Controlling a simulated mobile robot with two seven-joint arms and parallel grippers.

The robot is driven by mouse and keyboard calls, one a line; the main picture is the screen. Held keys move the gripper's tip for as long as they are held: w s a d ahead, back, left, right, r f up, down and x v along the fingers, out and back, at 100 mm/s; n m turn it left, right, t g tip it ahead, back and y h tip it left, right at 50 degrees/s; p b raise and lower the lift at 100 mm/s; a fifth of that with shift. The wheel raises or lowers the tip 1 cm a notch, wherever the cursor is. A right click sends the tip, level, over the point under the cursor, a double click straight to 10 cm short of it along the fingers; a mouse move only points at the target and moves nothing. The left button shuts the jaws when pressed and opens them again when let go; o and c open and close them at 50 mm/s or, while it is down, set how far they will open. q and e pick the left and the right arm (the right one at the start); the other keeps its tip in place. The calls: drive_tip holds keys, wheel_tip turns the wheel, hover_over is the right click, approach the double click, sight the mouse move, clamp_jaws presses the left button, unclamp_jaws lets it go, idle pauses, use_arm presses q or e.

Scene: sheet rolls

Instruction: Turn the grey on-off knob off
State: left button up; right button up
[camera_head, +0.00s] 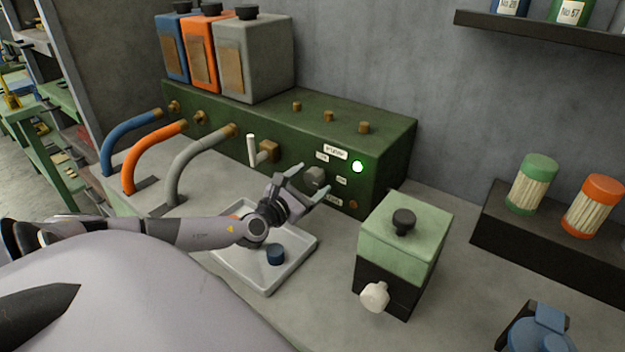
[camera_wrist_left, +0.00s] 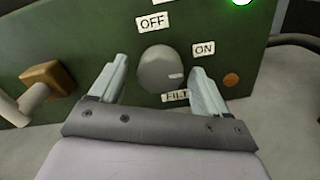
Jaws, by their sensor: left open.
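The grey on-off knob (camera_head: 314,178) is on the front of the green machine (camera_head: 385,155). In the left wrist view the knob (camera_wrist_left: 160,69) is round, with a light mark on its right side, towards the ON label (camera_wrist_left: 204,48). The OFF label (camera_wrist_left: 153,22) is above the knob. A green lamp (camera_head: 357,167) on the panel is lit. My left gripper (camera_head: 313,181) is open in front of the panel, its fingers (camera_wrist_left: 160,84) on either side of the knob with gaps showing. I cannot tell how deep they reach. My right gripper is not in view.
A white tray (camera_head: 268,289) with a blue cap (camera_head: 275,254) lies below my left arm. A light green and black box (camera_head: 405,250) with a white knob stands to the right. A white-handled valve (camera_head: 253,150) sticks out left of the knob. Hoses curve at the left.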

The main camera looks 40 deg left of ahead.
use_arm(q)
drive_tip(key=shift+w, duration=0.7)
drive_tip(key=c, duration=1)
